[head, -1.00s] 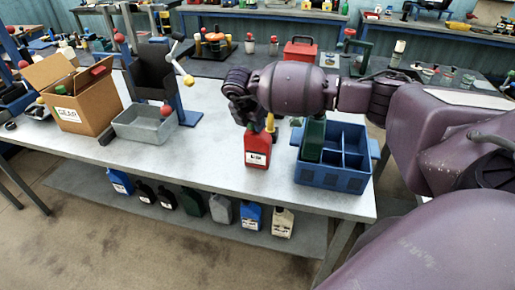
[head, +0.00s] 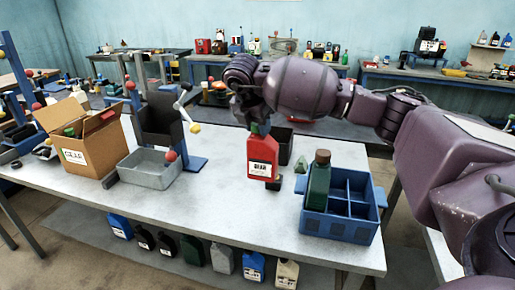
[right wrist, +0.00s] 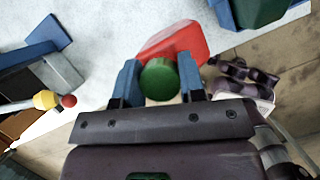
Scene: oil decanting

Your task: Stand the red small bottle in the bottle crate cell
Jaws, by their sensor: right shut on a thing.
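The red small bottle (head: 261,155) has a white label and a green cap. It is upright in the head view, left of the blue bottle crate (head: 335,227). My right gripper (head: 256,122) is shut on its top from above. In the right wrist view, the gripper's two fingers (right wrist: 160,84) sit either side of the green cap (right wrist: 159,80), with the red bottle body (right wrist: 178,42) beyond. The bottle seems to be just above the table. A green bottle with a brown cap (head: 319,182) stands in the crate's left part; other cells look empty. My left gripper is not in view.
A dark open container (head: 283,146) stands behind the red bottle. A grey metal tray (head: 150,170), a cardboard box (head: 80,140) and a dark stand (head: 160,122) are on the left. The table (head: 215,205) is clear in front. Several bottles sit on the lower shelf.

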